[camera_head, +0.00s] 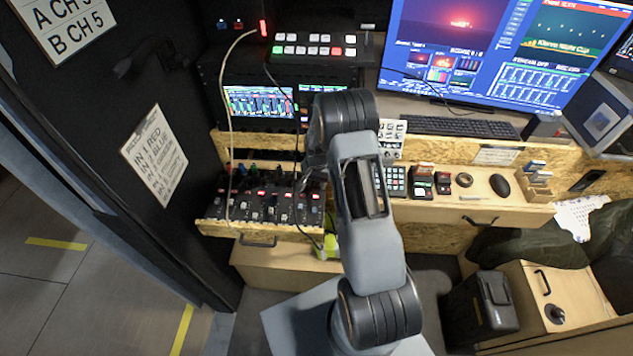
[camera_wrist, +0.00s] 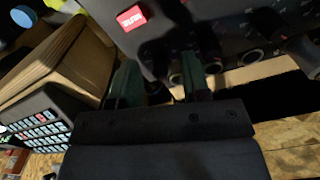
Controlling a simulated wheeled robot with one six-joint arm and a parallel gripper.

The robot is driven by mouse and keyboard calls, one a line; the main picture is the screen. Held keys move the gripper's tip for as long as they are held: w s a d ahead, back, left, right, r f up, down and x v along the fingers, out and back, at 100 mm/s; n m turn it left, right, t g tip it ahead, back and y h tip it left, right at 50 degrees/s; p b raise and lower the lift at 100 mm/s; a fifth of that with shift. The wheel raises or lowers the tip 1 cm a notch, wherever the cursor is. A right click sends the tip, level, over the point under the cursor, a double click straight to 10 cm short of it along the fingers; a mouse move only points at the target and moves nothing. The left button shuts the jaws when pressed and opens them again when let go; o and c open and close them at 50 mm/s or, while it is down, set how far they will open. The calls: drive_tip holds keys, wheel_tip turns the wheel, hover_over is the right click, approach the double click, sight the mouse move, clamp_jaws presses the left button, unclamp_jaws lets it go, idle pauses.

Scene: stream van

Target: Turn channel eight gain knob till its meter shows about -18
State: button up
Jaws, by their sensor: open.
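The audio mixer (camera_head: 268,200) is a dark panel with coloured knobs, red-lit buttons and faders, on the pull-out shelf at left. Part of its panel (camera_wrist: 225,30) fills the upper right of the wrist view. My gripper (camera_wrist: 160,82) is open there, its two dark green fingers reaching toward the panel's edge. A small round knob (camera_wrist: 175,78) shows between the fingers, near the right one; I cannot read its channel. In the head view my arm partly hides the gripper and the mixer's right end. A screen with coloured meter bars (camera_head: 258,102) stands behind; its values are too small to read.
A switcher panel (camera_head: 315,45) sits above the meter screen. A button pad (camera_head: 396,181) lies right of my arm, and a hanging cable (camera_head: 229,90) crosses the mixer. A large monitor (camera_head: 500,50) and keyboard (camera_head: 460,126) stand at the back right.

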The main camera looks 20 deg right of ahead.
drive_tip(key=shift+f, duration=0.35)
clamp_jaws()
